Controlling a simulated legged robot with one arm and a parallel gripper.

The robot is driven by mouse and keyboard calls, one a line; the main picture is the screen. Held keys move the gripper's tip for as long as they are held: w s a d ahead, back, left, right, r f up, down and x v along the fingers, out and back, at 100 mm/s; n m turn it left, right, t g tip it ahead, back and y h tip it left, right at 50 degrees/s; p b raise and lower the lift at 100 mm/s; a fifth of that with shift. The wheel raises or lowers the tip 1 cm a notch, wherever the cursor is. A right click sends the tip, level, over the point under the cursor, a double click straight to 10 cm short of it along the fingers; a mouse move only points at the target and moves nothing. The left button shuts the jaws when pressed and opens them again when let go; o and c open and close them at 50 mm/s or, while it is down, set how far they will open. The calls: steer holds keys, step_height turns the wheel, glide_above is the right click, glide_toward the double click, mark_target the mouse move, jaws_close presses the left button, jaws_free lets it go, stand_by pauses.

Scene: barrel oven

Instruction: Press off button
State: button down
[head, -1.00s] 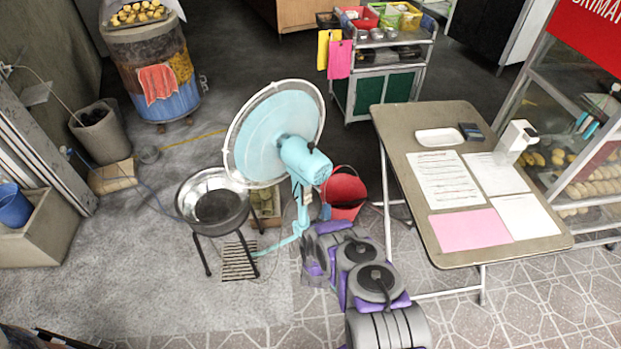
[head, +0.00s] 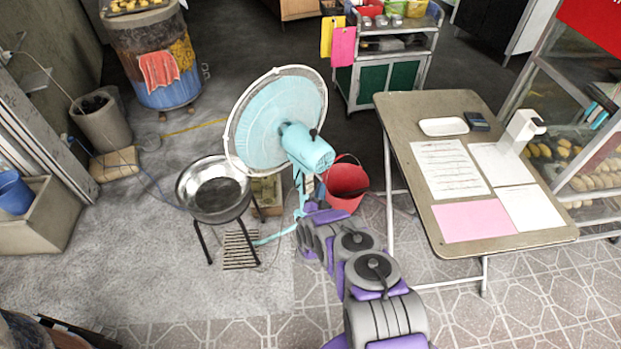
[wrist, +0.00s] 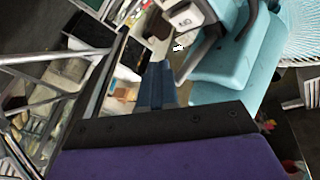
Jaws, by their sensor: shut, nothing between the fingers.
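The light-blue fan (head: 268,125) stands on its pole left of the table, its motor housing (head: 310,152) facing me. In the head view the pole's control area is small and partly hidden behind my arm. In the wrist view a white control piece (wrist: 186,18) with dark lettering shows near the top; I cannot tell which button is which. My gripper's fingers (wrist: 157,72) are together and empty, pointing toward the area just below and left of that white piece. A gap seems to remain; contact is not visible. In the head view my gripper is close to the fan pole.
A red bucket (head: 346,186) stands just behind my arm. A metal bowl on a stand (head: 213,190) is left of the pole. The folding table (head: 450,222) with papers is close on the right.

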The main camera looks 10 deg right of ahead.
steer(key=shift+w+a+b, duration=0.35)
steer(key=shift+w+a, duration=0.1)
steer(key=shift+w, duration=0.4)
steer(key=shift+w+a+b, duration=0.3)
steer(key=shift+w+a, duration=0.1)
steer(key=shift+w, duration=0.4)
steer(key=shift+w+a+b, duration=0.3)
steer(key=shift+w+a, duration=0.05)
steer(key=shift+w, duration=0.35)
stand_by(1.5)
stand_by(0.3)
steer(key=shift+s+d+r+p, duration=0.1)
steer(key=shift+s+d+p, duration=0.3)
steer(key=shift+s, duration=0.35)
steer(key=shift+s, duration=0.1)
steer(key=s, duration=0.1)
steer(key=s+d+p, duration=0.1)
steer(key=s, duration=0.1)
steer(key=s+d+p, duration=0.1)
steer(key=shift+s+d, duration=0.1)
steer(key=shift+s, duration=0.1)
stand_by(0.5)
